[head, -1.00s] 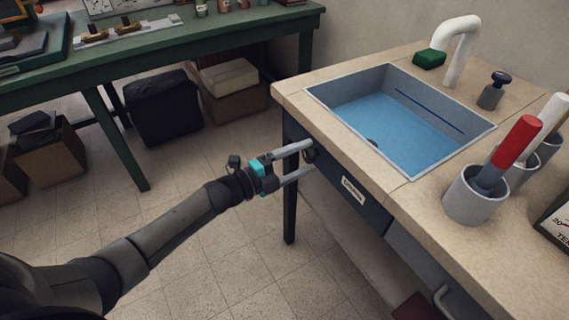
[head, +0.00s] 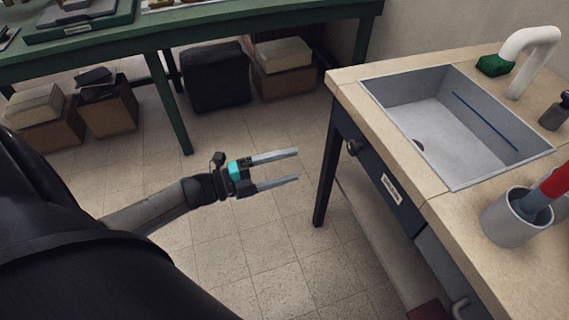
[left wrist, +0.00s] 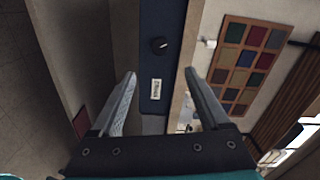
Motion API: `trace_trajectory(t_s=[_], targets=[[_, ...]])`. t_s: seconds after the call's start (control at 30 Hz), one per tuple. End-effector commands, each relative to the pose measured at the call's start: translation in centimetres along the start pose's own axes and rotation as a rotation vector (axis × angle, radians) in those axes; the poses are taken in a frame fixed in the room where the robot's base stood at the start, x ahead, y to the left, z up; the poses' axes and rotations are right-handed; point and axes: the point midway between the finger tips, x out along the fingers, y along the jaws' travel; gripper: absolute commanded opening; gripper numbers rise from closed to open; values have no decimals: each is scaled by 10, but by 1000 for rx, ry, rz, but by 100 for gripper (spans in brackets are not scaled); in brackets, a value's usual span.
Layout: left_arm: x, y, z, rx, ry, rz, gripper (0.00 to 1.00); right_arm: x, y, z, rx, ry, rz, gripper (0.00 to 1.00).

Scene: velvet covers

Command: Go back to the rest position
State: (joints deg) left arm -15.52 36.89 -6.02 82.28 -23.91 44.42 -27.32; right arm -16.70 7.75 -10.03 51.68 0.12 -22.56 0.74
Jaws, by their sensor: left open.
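My left gripper (head: 297,166) is open and empty. It hangs in free air to the left of the sink counter, apart from the dark drawer front (head: 378,177) and its round black knob (head: 354,147). In the left wrist view the two fingers of my left gripper (left wrist: 160,80) are spread, with the knob (left wrist: 159,45) and the drawer's white label (left wrist: 156,89) beyond them. The sink (head: 452,125) shows a bare grey basin with no blue water in it. My right gripper is not in view.
The counter (head: 440,207) holds a grey cup (head: 511,222) with a red-handled tool, a white faucet (head: 532,45) and a green block (head: 493,66). A green table (head: 200,35) stands at the back, with boxes (head: 108,110) and a black bin (head: 216,77) below. The floor between is clear.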

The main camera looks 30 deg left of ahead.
Motion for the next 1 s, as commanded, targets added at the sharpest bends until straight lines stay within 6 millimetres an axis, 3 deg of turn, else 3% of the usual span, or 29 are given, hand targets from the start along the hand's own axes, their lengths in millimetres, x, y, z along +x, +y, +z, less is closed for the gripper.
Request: trace_trajectory(t_s=[0.5,0.63,0.77,0.9,1.0], targets=[[-1,0,0,0,-1,1,79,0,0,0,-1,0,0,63],[-4,14,10,-58,-63,19,79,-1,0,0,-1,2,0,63],[-21,67,38,-265,-278,80,79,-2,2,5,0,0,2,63],[-63,162,52,-588,-605,187,79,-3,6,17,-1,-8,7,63],[-99,228,39,-803,-824,270,79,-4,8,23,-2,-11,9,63]])
